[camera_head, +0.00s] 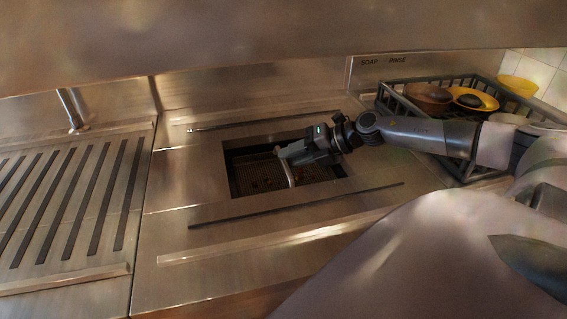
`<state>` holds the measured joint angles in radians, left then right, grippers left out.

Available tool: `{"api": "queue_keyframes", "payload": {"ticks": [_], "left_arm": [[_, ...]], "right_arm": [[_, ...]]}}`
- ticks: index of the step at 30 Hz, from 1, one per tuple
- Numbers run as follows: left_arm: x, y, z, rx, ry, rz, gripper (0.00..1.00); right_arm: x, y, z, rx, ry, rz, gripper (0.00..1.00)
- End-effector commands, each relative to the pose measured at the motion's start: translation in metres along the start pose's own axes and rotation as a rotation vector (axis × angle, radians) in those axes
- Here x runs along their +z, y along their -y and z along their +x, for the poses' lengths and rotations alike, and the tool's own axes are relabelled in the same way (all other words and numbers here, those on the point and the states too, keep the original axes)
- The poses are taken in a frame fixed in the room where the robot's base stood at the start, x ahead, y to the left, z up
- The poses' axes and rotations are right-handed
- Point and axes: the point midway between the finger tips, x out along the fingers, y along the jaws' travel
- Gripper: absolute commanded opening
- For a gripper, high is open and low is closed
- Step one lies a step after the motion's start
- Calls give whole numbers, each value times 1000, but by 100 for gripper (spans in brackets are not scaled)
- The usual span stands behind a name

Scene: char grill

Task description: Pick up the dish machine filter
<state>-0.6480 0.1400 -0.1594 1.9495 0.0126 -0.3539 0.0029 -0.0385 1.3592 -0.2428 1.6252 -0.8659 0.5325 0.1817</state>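The dish machine filter (255,174) sits inside the rectangular opening in the steel counter. It looks like a dark ribbed or perforated basket with a few brownish bits in it. A pale curved handle (291,177) rises from it toward my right gripper. My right gripper (284,153) reaches in from the right and is over the opening, at the upper end of the handle. Its fingers overlap the handle's top from this view, so I cannot tell whether they close on it. My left gripper is not in view.
A grey dish rack (468,168) with bowls, including a yellow one (474,99), stands at the back right. A slotted drain surface (65,195) and a thin metal pipe (71,108) are at left. A steel hood (250,40) overhangs the top. The counter around the opening is clear.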

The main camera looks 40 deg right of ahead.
Motion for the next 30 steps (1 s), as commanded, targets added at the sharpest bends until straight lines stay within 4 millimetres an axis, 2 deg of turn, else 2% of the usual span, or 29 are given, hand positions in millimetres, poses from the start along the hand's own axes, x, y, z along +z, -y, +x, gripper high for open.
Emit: {"api": "queue_keyframes", "payload": {"ticks": [7,19,29,30], "left_arm": [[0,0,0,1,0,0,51],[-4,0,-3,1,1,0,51],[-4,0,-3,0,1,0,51],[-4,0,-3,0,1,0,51]], "right_arm": [[2,-1,12,5,2,1,28],[4,0,48,3,1,1,28],[3,1,52,0,0,-1,28],[3,1,52,0,0,-1,18]]}}
